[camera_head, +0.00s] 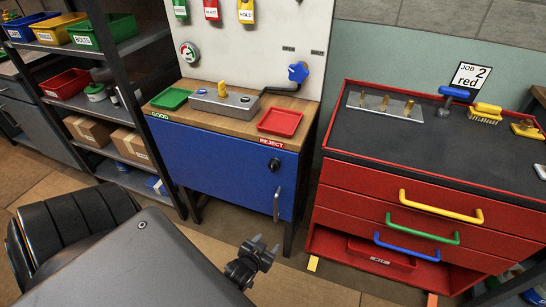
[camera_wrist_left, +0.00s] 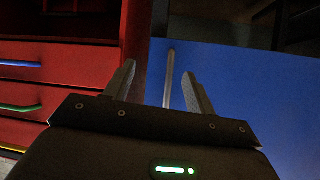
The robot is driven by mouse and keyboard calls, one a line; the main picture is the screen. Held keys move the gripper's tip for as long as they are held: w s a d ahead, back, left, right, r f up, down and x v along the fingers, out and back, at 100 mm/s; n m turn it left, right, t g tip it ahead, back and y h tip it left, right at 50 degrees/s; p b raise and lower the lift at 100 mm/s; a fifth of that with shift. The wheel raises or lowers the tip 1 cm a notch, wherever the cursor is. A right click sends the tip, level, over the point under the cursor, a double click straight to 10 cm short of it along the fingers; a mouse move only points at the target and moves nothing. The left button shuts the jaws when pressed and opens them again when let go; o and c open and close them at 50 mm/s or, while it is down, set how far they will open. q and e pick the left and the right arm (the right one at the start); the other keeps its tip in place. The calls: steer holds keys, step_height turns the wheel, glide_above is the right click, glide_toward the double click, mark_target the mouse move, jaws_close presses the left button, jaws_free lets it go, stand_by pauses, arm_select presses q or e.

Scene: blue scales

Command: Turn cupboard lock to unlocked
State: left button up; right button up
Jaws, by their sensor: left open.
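The blue cupboard (camera_head: 215,168) stands under a wooden worktop. Its round black lock knob (camera_head: 274,164) is on the door's upper right; its setting is too small to read. A grey vertical handle (camera_head: 277,204) is below the knob. My left gripper (camera_head: 262,247) is low in front of the cupboard, below the handle in the picture and apart from the knob. In the left wrist view my left gripper (camera_wrist_left: 157,82) is open and empty, with the handle (camera_wrist_left: 169,76) seen between its fingers and the blue door (camera_wrist_left: 250,100) beyond. The knob is not visible there. My right gripper is not in view.
A red drawer cabinet (camera_head: 410,205) stands right of the cupboard, with yellow, green and blue handles sticking out. The worktop carries a green tray (camera_head: 171,98), a grey fixture (camera_head: 224,103) and a red tray (camera_head: 280,122). A shelf rack (camera_head: 120,95) is at left.

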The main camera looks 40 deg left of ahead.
arm_select(q)
steer(key=w+a+r+n+t+y+b, duration=0.2)
steer(key=w+r+n+t, duration=0.1)
steer(key=r, duration=0.9)
steer(key=n+t+y+b, duration=0.1)
steer(key=n+t+b, duration=0.1)
steer(key=t, duration=0.1)
glide_toward(272, 169)
steer(key=x, duration=1)
steer(key=shift+w, duration=0.15)
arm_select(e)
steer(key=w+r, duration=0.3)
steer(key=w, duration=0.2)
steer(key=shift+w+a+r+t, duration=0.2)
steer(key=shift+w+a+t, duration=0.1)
